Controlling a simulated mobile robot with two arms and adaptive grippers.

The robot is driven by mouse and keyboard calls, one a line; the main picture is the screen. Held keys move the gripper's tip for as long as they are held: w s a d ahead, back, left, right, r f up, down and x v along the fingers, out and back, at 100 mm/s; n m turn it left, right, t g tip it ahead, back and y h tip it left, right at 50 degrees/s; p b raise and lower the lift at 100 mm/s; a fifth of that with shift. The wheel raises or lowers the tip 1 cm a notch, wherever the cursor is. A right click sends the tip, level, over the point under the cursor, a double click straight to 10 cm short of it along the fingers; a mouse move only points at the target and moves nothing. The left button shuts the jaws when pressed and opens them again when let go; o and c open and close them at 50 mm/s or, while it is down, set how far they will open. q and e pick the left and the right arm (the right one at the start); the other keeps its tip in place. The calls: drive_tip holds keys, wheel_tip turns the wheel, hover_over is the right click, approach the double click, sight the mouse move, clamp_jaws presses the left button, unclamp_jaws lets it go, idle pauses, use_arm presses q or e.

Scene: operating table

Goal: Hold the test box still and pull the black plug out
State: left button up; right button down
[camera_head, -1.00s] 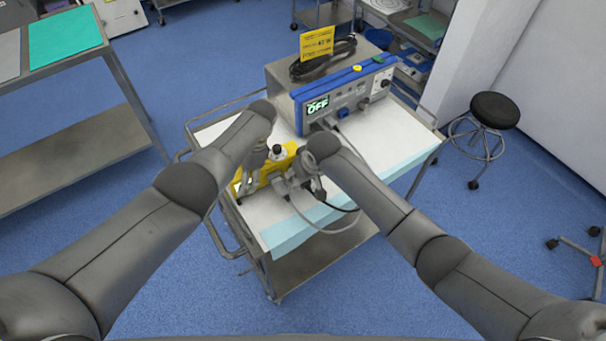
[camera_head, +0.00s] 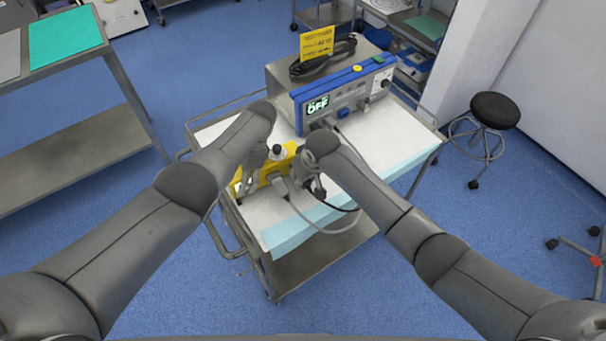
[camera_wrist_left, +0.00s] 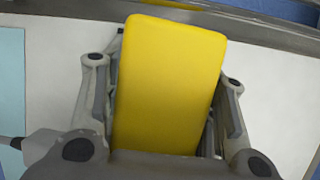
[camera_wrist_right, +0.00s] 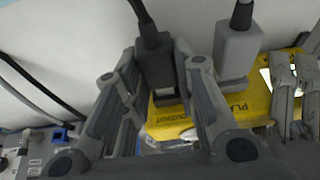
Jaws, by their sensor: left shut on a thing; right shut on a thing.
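The yellow test box (camera_head: 290,149) stands on the cart's white top, with a white part with a dark cap at its upper edge. My left gripper (camera_head: 250,180) is shut on the box; in the left wrist view the yellow box (camera_wrist_left: 170,85) sits between its fingers. My right gripper (camera_head: 313,184) is shut on the black plug (camera_wrist_right: 156,65) at the box's side. A grey plug (camera_wrist_right: 235,55) stands beside it on the yellow face, also visible in the head view (camera_head: 280,186).
A blue-fronted unit (camera_head: 345,97) with an "OFF" display stands at the back of the cart (camera_head: 225,128), with a coiled black cable (camera_head: 325,62) and yellow sign on top. Grey and black cables (camera_head: 340,222) loop over the cart's front edge. A black stool (camera_head: 494,110) stands right.

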sight(309, 188)
drive_tip(key=shift+r, duration=0.15)
drive_tip(key=shift+s+d, duration=0.35)
drive_tip(key=shift+s, duration=0.2)
idle(1.0)
use_arm(q)
drive_tip(key=shift+s, duration=0.1)
use_arm(e)
drive_tip(key=shift+s+d, duration=0.15)
drive_tip(key=shift+s, duration=0.15)
drive_tip(key=shift+s+d, duration=0.1)
drive_tip(key=shift+s, duration=0.15)
drive_tip(key=shift+s+d, duration=0.2)
drive_tip(key=shift+s, duration=0.1)
drive_tip(key=shift+s+d, duration=0.2)
drive_tip(key=shift+s, duration=0.15)
idle(0.4)
use_arm(q)
drive_tip(key=shift+f, duration=0.1)
use_arm(e)
drive_tip(key=shift+s+d, duration=0.3)
drive_tip(key=shift+s, duration=0.2)
drive_tip(key=v, duration=0.7)
drive_tip(key=shift+w+r, duration=0.25)
drive_tip(key=shift+r, duration=0.2)
